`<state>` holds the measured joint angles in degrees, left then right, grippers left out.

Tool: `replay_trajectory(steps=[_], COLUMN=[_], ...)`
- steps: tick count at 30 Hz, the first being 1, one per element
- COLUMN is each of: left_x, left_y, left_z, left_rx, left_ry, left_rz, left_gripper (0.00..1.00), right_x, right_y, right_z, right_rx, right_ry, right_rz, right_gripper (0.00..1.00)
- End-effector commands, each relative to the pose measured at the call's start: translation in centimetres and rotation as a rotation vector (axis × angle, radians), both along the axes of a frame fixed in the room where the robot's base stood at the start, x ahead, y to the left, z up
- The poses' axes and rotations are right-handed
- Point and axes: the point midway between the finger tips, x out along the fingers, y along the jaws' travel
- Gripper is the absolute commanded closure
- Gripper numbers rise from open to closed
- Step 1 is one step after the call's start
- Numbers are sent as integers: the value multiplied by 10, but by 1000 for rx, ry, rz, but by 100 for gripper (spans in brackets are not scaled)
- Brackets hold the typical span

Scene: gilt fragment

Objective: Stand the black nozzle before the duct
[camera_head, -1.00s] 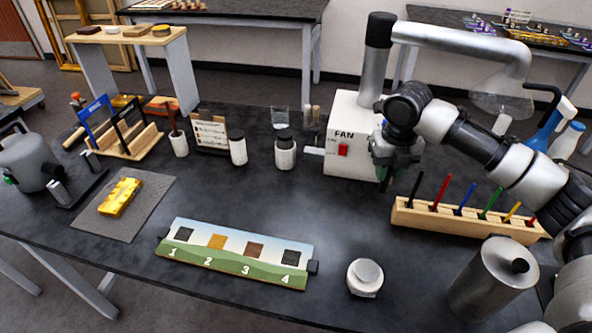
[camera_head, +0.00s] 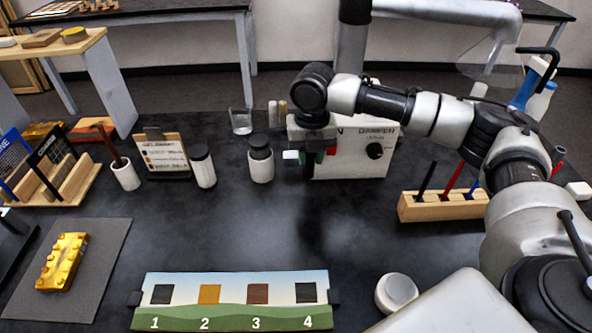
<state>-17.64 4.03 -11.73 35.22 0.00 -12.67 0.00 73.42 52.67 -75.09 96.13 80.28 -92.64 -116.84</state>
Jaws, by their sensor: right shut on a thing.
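My right gripper (camera_head: 309,158) hangs in front of the left part of the white fan box (camera_head: 350,168). It is shut on a small dark piece that looks like the black nozzle (camera_head: 308,174); the fingers hide most of it. The piece seems upright; I cannot tell whether it touches the table. A short white stub (camera_head: 291,156), which may be the duct, shows just left of the gripper; its link to the fan box is hidden. My left gripper is not in view.
Two dark-lidded jars (camera_head: 261,160) (camera_head: 203,167) and a clear glass (camera_head: 241,121) stand left of the gripper. A wooden rack with coloured rods (camera_head: 440,207) is at the right. The numbered board (camera_head: 230,318) lies in front. The table between is clear.

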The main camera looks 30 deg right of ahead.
Motion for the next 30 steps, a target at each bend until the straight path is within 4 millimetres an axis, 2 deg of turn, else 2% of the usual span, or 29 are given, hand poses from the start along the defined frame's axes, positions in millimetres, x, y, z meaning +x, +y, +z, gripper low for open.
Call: replay_trajectory(steps=[2, 6, 8, 16, 29, 30], left_x=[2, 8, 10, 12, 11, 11], left_y=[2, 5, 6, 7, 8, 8], left_z=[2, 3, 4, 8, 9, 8], left_rx=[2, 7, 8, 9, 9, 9], left_ry=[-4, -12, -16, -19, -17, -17], left_rz=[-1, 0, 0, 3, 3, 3], left_gripper=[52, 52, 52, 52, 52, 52], right_x=[9, 17, 18, 18, 18, 18], right_y=[12, 21, 23, 23, 23, 23], right_z=[-7, -16, -19, -54, -61, -61], right_rx=[0, -1, -1, -2, -1, -1], right_ry=[1, -1, -1, 1, 0, -1], right_rz=[2, 0, 0, 0, 0, 0], right_gripper=[97, 97, 97, 97, 97, 68])
